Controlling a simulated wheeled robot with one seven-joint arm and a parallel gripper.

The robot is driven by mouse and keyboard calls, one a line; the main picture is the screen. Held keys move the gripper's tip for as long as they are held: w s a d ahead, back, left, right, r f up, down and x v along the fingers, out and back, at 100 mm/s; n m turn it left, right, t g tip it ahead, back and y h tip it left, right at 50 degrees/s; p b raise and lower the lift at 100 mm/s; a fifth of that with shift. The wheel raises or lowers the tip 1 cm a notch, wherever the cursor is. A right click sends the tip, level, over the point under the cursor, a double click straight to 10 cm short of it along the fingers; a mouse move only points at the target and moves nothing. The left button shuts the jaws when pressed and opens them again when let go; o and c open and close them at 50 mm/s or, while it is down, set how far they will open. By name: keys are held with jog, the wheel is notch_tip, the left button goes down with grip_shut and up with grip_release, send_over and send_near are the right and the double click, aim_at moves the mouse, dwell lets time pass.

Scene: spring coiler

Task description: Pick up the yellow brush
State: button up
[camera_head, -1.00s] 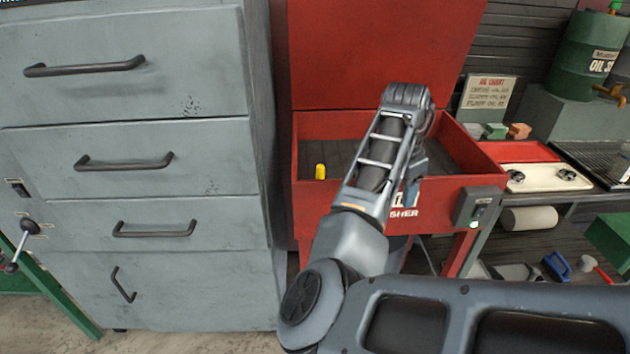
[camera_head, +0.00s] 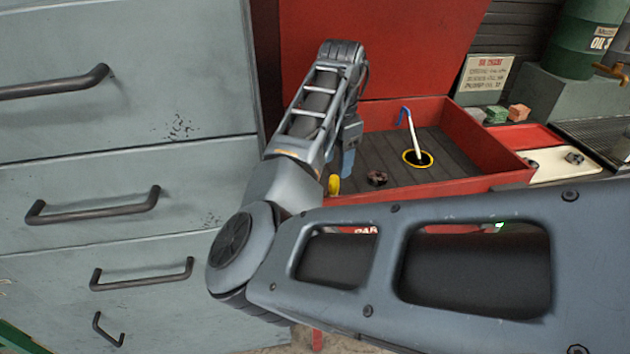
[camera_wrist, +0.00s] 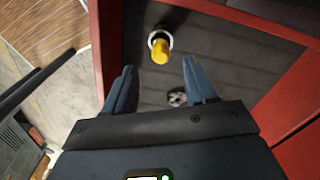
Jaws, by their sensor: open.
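The yellow brush (camera_head: 333,184) shows as a small yellow upright piece in the red basin, near its front left, partly behind my arm in the head view. In the wrist view the yellow brush (camera_wrist: 161,50) rises from a pale ring on the dark slatted floor, just beyond my fingertips. My gripper (camera_wrist: 159,68) is open and empty, with one finger on each side of the brush's line. The brush looks apart from both fingers. In the head view my gripper (camera_head: 347,162) points down into the basin, its fingertips partly hidden.
The red basin (camera_head: 483,130) has raised walls and an upright back lid (camera_head: 380,45). In it are a dark round knob-like piece (camera_head: 377,178) and a yellow-rimmed hole (camera_head: 418,158) with a blue-and-white tool. A grey drawer cabinet (camera_head: 130,130) stands close on the left.

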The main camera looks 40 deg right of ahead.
aim_at(334, 176)
jog(key=shift+w+f, duration=0.1)
jog(key=shift+w, duration=0.2)
jog(key=shift+w+f, duration=0.1)
jog(key=shift+f, duration=0.15)
jog(key=shift+s+f+p, duration=0.15)
jog(key=shift+f+p, duration=0.15)
jog(key=shift+f, duration=1.5)
jog(key=shift+s+f+p, duration=0.15)
jog(key=shift+f+p, duration=0.1)
jog(key=shift+f, duration=1.5)
jog(key=shift+c, duration=0.4)
grip_shut()
